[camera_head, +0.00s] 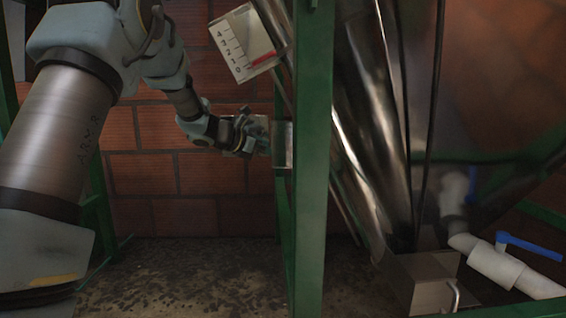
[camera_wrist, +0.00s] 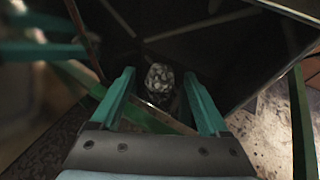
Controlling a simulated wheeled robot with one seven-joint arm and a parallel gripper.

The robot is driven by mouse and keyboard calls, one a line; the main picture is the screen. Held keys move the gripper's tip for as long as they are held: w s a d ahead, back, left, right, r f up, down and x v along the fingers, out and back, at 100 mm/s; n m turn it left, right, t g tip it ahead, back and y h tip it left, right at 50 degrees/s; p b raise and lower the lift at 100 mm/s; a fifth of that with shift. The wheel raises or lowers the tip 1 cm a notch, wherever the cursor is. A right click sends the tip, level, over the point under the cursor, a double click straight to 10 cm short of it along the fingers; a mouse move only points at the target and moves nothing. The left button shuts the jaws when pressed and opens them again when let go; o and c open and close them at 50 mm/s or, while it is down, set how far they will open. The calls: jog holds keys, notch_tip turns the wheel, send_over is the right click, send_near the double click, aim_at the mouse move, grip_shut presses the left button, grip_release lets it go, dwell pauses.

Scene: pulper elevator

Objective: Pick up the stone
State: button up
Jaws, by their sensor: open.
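In the wrist view a speckled grey-white stone (camera_wrist: 159,78) shows between and beyond the two teal fingers of my gripper (camera_wrist: 158,92). The fingers are open with a gap between them. The stone lies in a dark area, and I cannot tell how far it is past the fingertips. In the head view my gripper (camera_head: 262,138) is small, beside a metal part behind the green post. The stone cannot be made out in the head view.
A green post (camera_head: 313,150) stands just right of my gripper. A shiny metal chute (camera_head: 365,130) slopes down to a metal box (camera_head: 418,278). A white pipe with a blue valve handle (camera_head: 528,245) is at the right. A brick wall (camera_head: 180,175) stands behind.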

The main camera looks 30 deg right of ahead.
grip_shut()
dwell(0.6)
